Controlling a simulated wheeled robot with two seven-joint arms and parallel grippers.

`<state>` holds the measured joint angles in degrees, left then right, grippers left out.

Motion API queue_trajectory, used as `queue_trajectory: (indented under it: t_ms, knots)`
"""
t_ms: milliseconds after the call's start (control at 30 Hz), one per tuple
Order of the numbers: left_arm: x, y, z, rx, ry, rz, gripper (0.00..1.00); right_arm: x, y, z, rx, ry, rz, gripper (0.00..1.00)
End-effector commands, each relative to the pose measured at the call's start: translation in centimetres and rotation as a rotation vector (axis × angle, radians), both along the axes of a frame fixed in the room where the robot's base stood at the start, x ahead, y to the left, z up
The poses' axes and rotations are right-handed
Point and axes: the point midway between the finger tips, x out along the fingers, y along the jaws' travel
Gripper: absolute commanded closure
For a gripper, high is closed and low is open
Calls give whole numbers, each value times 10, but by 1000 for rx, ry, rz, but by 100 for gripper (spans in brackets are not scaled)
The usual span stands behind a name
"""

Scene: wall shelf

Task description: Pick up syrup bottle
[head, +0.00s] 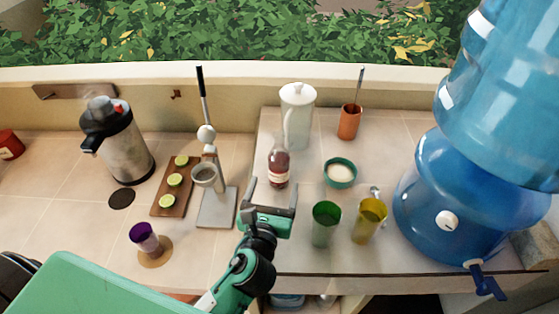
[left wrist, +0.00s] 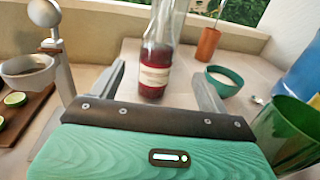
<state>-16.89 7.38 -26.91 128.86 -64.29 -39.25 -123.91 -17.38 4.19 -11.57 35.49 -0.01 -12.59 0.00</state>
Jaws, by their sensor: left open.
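The syrup bottle (head: 278,169) stands upright on the tiled counter, dark red with a pale label and a clear neck. It also shows in the left wrist view (left wrist: 154,78), beyond my fingers and roughly between their tips. My left gripper (head: 270,188) is open and empty. Its two grey fingers point at the bottle from the front side, and the bottle stands just ahead of the fingertips. I cannot tell from these views whether a finger touches it. My right gripper is not in view.
A lime press (head: 217,205) stands left of the bottle, a white pitcher (head: 297,118) behind it. A teal bowl (head: 340,173), green cup (head: 325,224) and yellow cup (head: 368,220) are to the right. A big blue water dispenser (head: 440,190) fills the right side.

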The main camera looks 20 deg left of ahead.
Motion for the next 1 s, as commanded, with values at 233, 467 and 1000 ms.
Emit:
queue_trajectory:
  t_ms: [233, 467, 1000]
  knots:
    - [45, 5, 3, -2, 0, 1, 23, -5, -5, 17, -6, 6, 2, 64]
    - [60, 8, 1, -4, 1, 1, 23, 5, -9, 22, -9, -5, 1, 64]
    - [108, 18, -4, -5, 1, 0, 23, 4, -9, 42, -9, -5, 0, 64]
